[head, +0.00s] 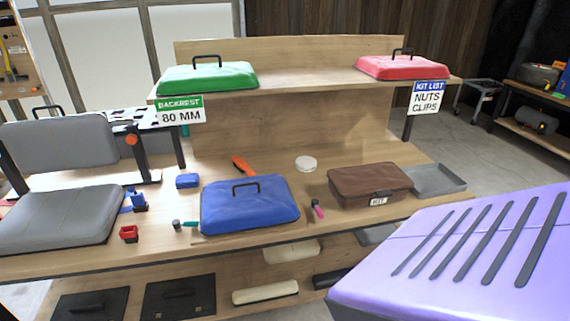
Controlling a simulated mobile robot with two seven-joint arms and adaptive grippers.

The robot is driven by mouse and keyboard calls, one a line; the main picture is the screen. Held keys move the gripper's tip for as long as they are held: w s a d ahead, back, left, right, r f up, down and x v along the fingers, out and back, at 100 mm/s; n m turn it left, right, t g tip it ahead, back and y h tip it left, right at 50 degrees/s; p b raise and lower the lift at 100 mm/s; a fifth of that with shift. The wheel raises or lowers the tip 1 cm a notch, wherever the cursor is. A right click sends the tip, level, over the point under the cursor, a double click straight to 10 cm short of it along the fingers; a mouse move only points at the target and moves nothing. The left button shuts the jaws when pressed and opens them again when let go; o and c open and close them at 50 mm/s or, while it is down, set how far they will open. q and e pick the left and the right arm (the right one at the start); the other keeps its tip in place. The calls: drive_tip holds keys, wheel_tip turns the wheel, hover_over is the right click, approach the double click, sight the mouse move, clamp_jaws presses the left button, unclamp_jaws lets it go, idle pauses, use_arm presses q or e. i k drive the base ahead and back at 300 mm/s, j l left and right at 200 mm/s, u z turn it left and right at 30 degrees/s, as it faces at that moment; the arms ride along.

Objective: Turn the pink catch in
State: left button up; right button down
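A small pink piece (317,208) with a dark end lies on the wooden bench, just right of the blue lid-like case (249,207). It looks like the pink catch, but it is too small to tell whether it is fixed to anything or which way it is turned. A similar teal piece with a grey end (184,224) sits at the case's left side. The blue case has a black handle on top. Neither of my grippers shows in the head view.
A large purple slotted panel (440,265) fills the lower right foreground. A brown kit case (366,185) and grey tray (437,179) stand right on the bench (330,235). Green (207,78) and red (403,67) lids rest on the shelf. A grey seat (60,215) is left.

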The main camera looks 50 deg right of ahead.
sight(318, 209)
drive_tip(key=z, duration=1.8)
